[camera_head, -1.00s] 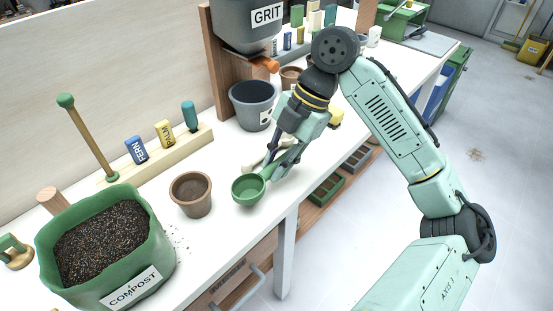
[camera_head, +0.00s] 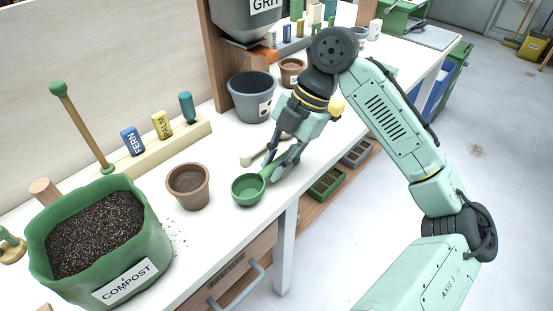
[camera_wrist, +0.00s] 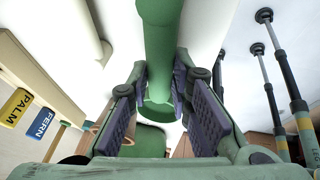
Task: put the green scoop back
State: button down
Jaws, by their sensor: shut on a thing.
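The green scoop (camera_head: 249,189) has a round bowl, which looks empty, and is low over the white bench near its front edge. I cannot tell whether it touches the bench. My gripper (camera_head: 278,163) is shut on its handle, on the right of the bowl. In the wrist view the thick green handle (camera_wrist: 160,45) runs between the dark pads of my gripper (camera_wrist: 157,95). A cream rest-like piece (camera_head: 252,158) lies on the bench just behind the scoop, partly hidden by my gripper.
A brown pot (camera_head: 188,188) with soil stands left of the scoop. The green compost bag (camera_head: 150,240) is at the front left. A grey bucket (camera_head: 252,97) stands under the grit hopper (camera_head: 245,22). A wooden block (camera_head: 150,150) holds labelled tags along the back.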

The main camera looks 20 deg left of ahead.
jog(key=shift+f, duration=0.3)
jog(key=c, duration=1.4)
grip_release()
